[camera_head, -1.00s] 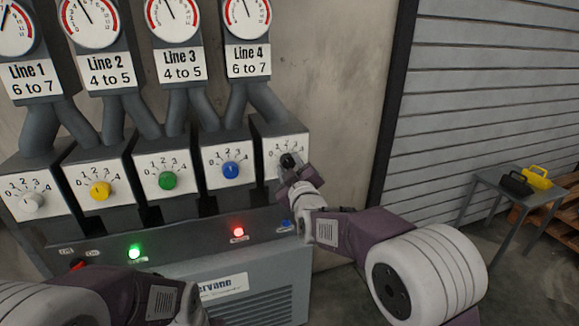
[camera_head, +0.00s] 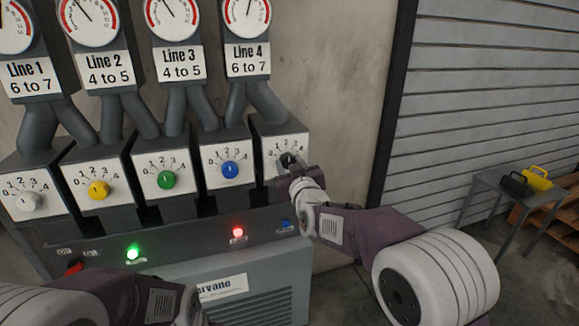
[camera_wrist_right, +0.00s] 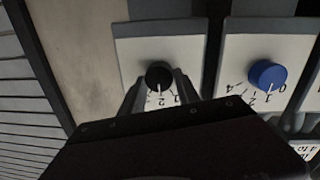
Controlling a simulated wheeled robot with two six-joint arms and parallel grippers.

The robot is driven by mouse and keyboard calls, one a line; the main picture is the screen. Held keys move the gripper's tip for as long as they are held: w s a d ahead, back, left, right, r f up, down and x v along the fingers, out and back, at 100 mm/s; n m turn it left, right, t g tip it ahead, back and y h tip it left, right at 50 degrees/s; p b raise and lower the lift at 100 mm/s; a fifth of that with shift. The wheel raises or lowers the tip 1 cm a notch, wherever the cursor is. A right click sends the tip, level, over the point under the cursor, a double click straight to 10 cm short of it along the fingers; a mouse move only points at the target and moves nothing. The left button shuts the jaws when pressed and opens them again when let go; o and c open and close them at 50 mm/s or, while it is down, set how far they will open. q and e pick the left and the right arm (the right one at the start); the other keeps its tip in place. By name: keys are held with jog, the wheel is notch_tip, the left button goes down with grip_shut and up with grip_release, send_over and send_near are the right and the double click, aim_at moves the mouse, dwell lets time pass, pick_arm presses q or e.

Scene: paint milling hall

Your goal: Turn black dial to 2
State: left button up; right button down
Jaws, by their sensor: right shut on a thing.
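The black dial (camera_head: 287,159) is the rightmost knob on the panel row, on a white plate marked 0 to 4. My right gripper (camera_head: 289,163) is shut on it. In the right wrist view, the black dial (camera_wrist_right: 159,76) sits between the two fingers, and its white pointer line points down the picture, roughly toward the middle of the scale.
White, yellow, green and blue (camera_head: 230,170) dials stand in a row to the left. Round gauges (camera_head: 247,18) sit above them. Below are a lit green lamp (camera_head: 133,253), a lit red lamp (camera_head: 238,232) and a blue button (camera_head: 285,225). A small table (camera_head: 490,185) stands right.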

dwell(0.5)
jog(key=c, duration=0.9)
grip_release()
jog(key=p+v, duration=0.1)
jog(key=v, duration=0.8)
